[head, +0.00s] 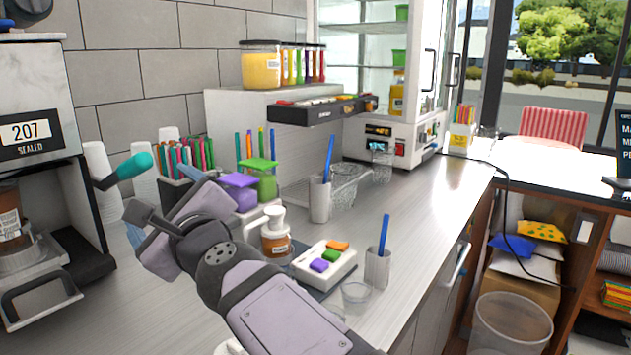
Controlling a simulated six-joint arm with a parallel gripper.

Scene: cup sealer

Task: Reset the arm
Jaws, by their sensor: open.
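My arm reaches in from the bottom middle toward the counter's left part. My gripper (135,222) is at its far end, turned away from the camera, and its fingers are mostly hidden behind its own body. It is open, and I see nothing held in it. The cup sealer (30,95) stands at the left edge, with a display reading 207 SEALED. A brown labelled cup (10,215) sits in it. The sealer's lever with a teal grip (134,166) sticks out just above my gripper in the picture; I cannot tell whether they touch.
Stacked white cups (103,180), colored straws or pens (187,158), and purple and green containers (262,180) stand behind my arm. The counter's right stretch (440,210) is clear.

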